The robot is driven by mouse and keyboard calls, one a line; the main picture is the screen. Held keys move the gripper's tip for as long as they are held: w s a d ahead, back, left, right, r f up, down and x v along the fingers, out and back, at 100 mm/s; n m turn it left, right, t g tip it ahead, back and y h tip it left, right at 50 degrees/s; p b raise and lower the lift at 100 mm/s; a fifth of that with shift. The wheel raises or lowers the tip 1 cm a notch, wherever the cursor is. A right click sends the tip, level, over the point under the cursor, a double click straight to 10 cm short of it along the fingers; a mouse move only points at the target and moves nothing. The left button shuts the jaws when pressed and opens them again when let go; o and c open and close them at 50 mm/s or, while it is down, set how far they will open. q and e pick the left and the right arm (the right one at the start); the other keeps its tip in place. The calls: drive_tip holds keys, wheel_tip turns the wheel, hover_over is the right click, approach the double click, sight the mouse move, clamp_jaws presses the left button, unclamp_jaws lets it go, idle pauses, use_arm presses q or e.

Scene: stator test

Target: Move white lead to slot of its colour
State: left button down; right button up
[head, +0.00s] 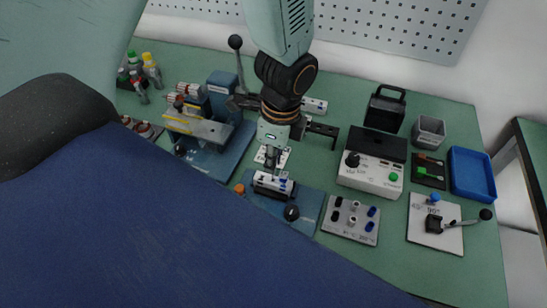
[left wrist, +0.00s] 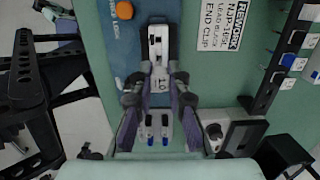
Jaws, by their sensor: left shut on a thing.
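My left gripper (head: 272,160) points down over a blue fixture base (head: 307,200) at the middle of the bench. In the left wrist view its fingers (left wrist: 159,82) are shut on a narrow grey-white piece (left wrist: 158,45) with dark openings. That piece lies along the blue base (left wrist: 115,45) in the picture, and I cannot tell whether it rests on it. I cannot tell for sure whether it is the white lead; no loose wire shows clearly. A grey plate (head: 349,238) with black, white and blue posts lies to the right. My right gripper is not seen.
A machine with a long lever (head: 236,62) stands left of my gripper. A white control box (head: 369,176) stands to the right, with an empty blue tray (head: 472,173) beyond. A lever switch plate (head: 432,239) is at the right.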

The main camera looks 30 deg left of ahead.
use_arm(q)
drive_tip(key=shift+a+f, duration=0.15)
drive_tip(key=shift+a, duration=0.05)
drive_tip(key=shift+d, duration=0.1)
drive_tip(key=shift+d, duration=0.15)
drive_tip(key=shift+a, duration=0.2)
drive_tip(key=shift+d, duration=0.2)
drive_tip(key=shift+a+f+p, duration=0.1)
drive_tip(key=shift+f+p, duration=0.1)
drive_tip(key=shift+p, duration=0.15)
drive_tip(key=shift+s, duration=0.1)
drive_tip(key=shift+d+f+p, duration=0.2)
drive_tip(key=shift+f+p, duration=0.05)
drive_tip(key=shift+p, duration=0.15)
idle(0.4)
drive_tip(key=shift+f, duration=0.1)
